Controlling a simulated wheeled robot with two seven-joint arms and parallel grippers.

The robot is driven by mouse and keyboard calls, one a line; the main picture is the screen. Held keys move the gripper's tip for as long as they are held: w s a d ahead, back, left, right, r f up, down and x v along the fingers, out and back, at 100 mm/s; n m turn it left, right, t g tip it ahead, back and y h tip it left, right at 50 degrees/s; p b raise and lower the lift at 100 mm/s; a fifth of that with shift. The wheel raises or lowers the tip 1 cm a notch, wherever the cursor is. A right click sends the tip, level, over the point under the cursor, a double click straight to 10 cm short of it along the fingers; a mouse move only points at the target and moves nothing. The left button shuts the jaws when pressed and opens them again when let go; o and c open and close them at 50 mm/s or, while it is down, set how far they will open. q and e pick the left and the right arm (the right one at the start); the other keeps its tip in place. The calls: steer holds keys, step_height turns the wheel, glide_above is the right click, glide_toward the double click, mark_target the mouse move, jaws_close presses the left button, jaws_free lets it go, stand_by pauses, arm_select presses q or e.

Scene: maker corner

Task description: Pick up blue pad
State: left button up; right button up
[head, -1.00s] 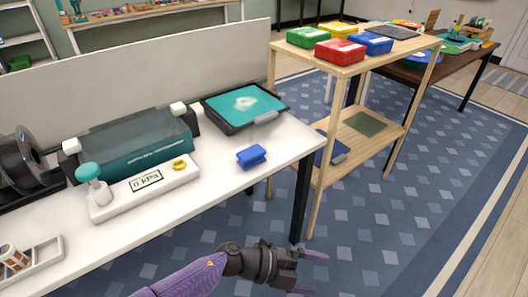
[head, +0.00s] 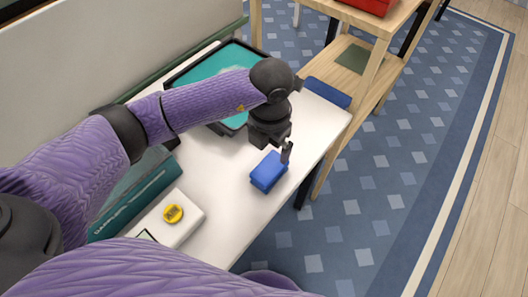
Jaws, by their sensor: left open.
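The blue pad (head: 268,171) is a small blue block lying on the white table near its front right edge. My left gripper (head: 284,152) points down just behind and above the pad, close to its far end. It is open, with one finger showing beside the pad; I cannot tell whether it touches. The other finger is partly hidden. My right gripper is not in view.
A dark tray with a teal surface (head: 212,62) lies behind my left arm. A white gauge box with a yellow knob (head: 173,213) is at the left front. A wooden shelf (head: 345,52) stands beyond the table, with a red box (head: 372,3) on top.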

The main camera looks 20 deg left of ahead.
mark_target(270, 167)
arm_select(q)
steer(key=f+b, duration=0.1)
steer(key=f, duration=0.2)
steer(key=f+b, duration=0.1)
steer(key=f, duration=0.2)
steer(key=f+b, duration=0.1)
steer(key=f, duration=0.2)
steer(key=shift+s+d+f+b, duration=0.25)
steer(key=shift+f+b, duration=0.05)
steer(key=shift+b, duration=0.1)
steer(key=shift+c, duration=0.5)
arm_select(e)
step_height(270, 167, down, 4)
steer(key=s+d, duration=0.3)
arm_select(q)
steer(key=c, duration=1)
steer(key=shift+r, duration=0.3)
step_height(270, 167, up, 9)
steer(key=p, duration=0.4)
steer(key=shift+r, duration=0.3)
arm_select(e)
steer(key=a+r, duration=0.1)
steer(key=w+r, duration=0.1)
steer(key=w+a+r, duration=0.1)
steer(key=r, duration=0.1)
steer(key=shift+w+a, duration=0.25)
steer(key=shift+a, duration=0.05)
